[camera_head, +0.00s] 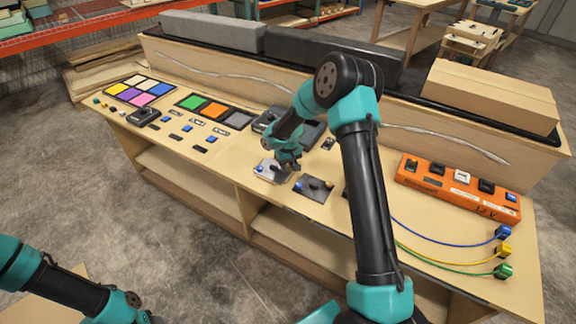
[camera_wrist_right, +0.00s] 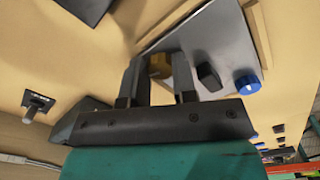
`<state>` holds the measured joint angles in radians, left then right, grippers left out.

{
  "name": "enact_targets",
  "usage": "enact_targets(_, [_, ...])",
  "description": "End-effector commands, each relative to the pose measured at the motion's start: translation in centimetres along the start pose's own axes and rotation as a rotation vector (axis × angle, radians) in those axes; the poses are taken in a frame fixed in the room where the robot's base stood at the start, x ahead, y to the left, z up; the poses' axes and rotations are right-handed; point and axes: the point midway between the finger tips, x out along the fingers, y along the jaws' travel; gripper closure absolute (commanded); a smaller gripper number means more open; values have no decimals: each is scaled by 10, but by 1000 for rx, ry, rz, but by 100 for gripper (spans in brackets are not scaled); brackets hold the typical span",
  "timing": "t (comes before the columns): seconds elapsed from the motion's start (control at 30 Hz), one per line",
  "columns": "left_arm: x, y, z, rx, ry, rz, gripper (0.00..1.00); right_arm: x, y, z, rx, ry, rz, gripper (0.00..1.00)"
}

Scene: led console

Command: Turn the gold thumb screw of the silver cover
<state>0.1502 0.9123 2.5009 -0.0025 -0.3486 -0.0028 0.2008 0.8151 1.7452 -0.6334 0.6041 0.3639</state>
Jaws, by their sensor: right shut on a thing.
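The silver cover (camera_head: 268,176) is a small flat plate on the wooden console, below my right gripper (camera_head: 287,166) in the head view. In the right wrist view the cover (camera_wrist_right: 222,35) carries a black knob (camera_wrist_right: 208,76) and a blue knob (camera_wrist_right: 247,85). The gold thumb screw (camera_wrist_right: 160,66) shows between the two fingers of my right gripper (camera_wrist_right: 160,75), which is shut on it. The fingers hide part of the screw, and its turn angle cannot be told. In the head view the gripper hides the screw. Only my left arm's lower part shows; its gripper is out of frame.
A dark plate with knobs (camera_head: 316,190) lies just right of the cover. An orange switch box (camera_head: 460,188) and coloured cables stand farther right. Coloured panels (camera_head: 140,90) and small switches are on the left. A raised back ledge holds a cardboard box (camera_head: 490,95).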

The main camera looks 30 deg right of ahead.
Motion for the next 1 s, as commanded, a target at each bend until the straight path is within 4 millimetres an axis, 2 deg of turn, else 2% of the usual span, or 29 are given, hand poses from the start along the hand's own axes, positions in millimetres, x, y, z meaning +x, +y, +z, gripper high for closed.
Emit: enact_targets(1.0, [0,0,0,0,0,0,57,3,0,1,-963,-4,-4,98])
